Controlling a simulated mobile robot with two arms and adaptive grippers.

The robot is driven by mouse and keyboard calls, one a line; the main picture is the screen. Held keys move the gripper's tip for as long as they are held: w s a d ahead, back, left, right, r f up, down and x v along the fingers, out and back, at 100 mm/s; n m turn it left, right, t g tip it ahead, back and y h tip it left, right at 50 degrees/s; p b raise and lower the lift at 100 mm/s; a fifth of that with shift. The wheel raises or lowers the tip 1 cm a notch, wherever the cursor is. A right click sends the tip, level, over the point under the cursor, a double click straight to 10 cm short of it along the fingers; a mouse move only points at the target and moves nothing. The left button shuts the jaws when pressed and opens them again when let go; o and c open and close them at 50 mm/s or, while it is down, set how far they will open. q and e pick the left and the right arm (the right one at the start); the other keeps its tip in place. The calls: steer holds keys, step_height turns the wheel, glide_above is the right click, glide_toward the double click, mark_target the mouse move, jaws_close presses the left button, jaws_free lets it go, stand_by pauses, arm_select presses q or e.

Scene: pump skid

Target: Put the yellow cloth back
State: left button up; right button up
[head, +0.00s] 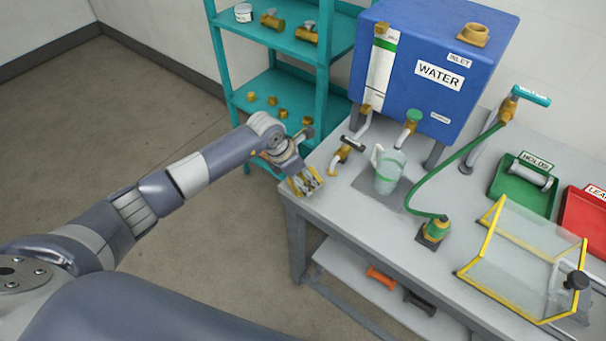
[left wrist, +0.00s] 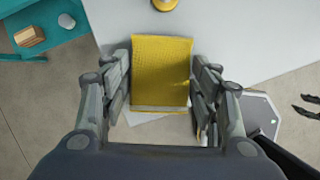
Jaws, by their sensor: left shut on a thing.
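The yellow cloth (left wrist: 162,72) is between the two fingers of my left gripper (left wrist: 161,92) in the left wrist view, lying flat and square with a pale band along its near edge. My left gripper is shut on it. In the head view the left gripper (head: 305,182) is at the left corner of the grey bench (head: 345,210), with only a little yellow showing between its fingers. I cannot tell whether the cloth touches the bench top.
A blue water tank (head: 432,65) stands at the back of the bench. A clear jug (head: 388,175), a green hose (head: 445,175) and a yellow-edged clear guard (head: 520,250) are to the right. A teal shelf (head: 322,75) stands behind the arm. Floor left of the bench is clear.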

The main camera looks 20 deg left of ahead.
arm_select(q)
steer(key=shift+f, duration=0.2)
steer(key=o, duration=1.1)
steer(key=shift+r, duration=0.15)
steer(key=shift+r, duration=0.2)
steer(key=shift+s+a+r, duration=0.1)
steer(key=shift+a+r, duration=0.1)
steer(key=shift+r, duration=0.15)
steer(key=b+v, duration=0.3)
steer(key=v, duration=0.8)
steer(key=shift+b, duration=0.35)
